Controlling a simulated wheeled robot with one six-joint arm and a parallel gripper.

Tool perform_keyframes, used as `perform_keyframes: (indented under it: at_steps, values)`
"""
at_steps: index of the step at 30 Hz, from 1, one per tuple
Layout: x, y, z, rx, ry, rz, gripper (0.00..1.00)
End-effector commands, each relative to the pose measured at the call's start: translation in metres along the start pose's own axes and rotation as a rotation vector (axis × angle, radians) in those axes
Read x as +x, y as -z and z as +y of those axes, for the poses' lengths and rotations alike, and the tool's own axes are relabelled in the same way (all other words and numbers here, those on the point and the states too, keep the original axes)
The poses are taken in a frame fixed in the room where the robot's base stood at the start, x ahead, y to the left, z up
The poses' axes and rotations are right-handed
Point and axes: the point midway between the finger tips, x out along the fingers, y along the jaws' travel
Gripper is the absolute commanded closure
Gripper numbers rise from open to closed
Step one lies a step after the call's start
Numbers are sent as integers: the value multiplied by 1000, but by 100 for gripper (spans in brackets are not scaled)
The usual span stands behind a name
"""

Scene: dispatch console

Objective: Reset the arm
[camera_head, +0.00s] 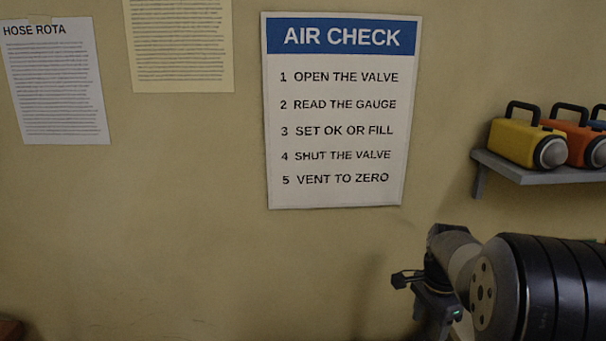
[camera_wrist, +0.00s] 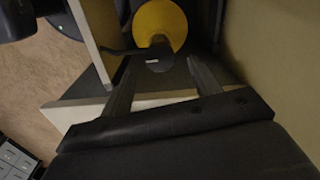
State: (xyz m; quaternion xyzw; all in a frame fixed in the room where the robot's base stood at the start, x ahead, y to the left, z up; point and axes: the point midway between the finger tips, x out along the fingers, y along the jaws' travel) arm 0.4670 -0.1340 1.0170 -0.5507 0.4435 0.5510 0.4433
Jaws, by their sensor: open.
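My arm reaches in from the lower right of the head view, in front of the wall. My gripper (camera_head: 404,280) is at its end, small and dark, below the air check sheet. In the wrist view my gripper (camera_wrist: 160,62) shows two dark fingers spread apart, with nothing held between them. A yellow round thing (camera_wrist: 160,20) with a dark hub lies beyond the fingertips. I cannot tell how far off it is.
The air check sheet (camera_head: 334,110) and a hose rota (camera_head: 60,90) hang on the wall. A grey shelf (camera_head: 530,172) at the right bears a yellow lamp (camera_head: 513,143) and an orange lamp (camera_head: 570,140). In the wrist view a pale panel edge (camera_wrist: 90,45) stands left of the fingers.

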Motion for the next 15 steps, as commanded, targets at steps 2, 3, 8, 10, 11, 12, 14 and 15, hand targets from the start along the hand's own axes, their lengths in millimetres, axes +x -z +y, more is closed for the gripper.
perform_keyframes:
  at_steps: [2, 3, 8, 10, 11, 12, 14, 15]
  values:
    - [15, 0, 1, 0, -4, -2, 41]
    - [21, 0, 1, 0, -3, -2, 41]
    - [40, 0, 0, 0, -2, -1, 41]
    - [41, 0, 0, -14, 0, 0, 41]
    - [41, 0, 0, -21, 1, 0, 41]
    - [41, 0, 0, -28, 1, 0, 41]
    - [41, 0, 0, -35, 1, 0, 41]
    - [40, 0, 0, -38, 0, 0, 41]
